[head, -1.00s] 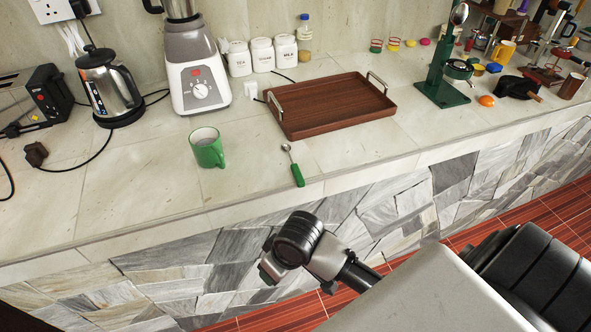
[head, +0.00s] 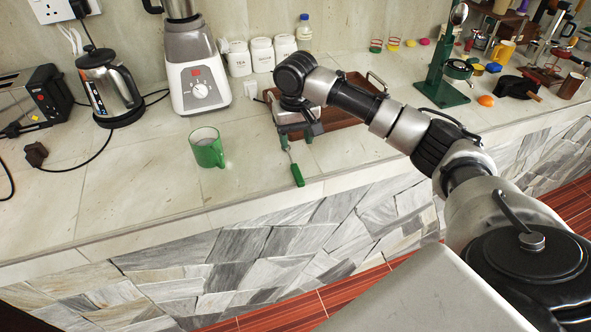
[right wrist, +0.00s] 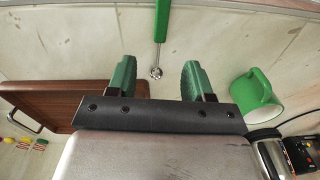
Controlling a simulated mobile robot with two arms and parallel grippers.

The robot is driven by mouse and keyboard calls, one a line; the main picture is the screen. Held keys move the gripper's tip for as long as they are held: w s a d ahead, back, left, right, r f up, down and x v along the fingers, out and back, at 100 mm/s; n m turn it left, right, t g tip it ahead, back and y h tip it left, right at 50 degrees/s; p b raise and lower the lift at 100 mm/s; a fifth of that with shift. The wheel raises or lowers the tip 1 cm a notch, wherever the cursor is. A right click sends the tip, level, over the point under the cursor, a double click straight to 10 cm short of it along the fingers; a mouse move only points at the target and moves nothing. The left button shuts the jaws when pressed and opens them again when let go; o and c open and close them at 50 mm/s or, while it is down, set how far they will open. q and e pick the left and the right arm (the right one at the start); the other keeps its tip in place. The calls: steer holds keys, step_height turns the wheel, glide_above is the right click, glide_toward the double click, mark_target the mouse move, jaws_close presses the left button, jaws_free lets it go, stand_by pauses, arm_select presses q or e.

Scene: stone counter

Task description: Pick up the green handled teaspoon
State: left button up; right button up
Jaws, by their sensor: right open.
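The green handled teaspoon (head: 296,173) lies on the stone counter, its handle toward the front edge. Its metal bowl end is hidden behind my right gripper in the head view. My right gripper (head: 297,140) is open and empty, reaching down over the bowl end. In the right wrist view, the teaspoon (right wrist: 161,22) runs down from the top edge, and its small bowl shows in the gap between the green fingertips of my right gripper (right wrist: 158,66). The gripper appears to be above the spoon; I cannot tell the exact height. My left gripper is not in view.
A green mug (head: 207,150) stands left of the spoon. A brown wooden tray (head: 345,122) lies behind, partly hidden by my right arm. A blender (head: 197,75) and a kettle (head: 108,88) stand at the back left. The counter between mug and spoon is clear.

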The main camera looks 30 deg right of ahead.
mark_target(296, 168)
step_height(296, 168, down, 10)
steer(key=shift+r+p, duration=0.1)
steer(key=shift+p, duration=0.3)
jaws_close()
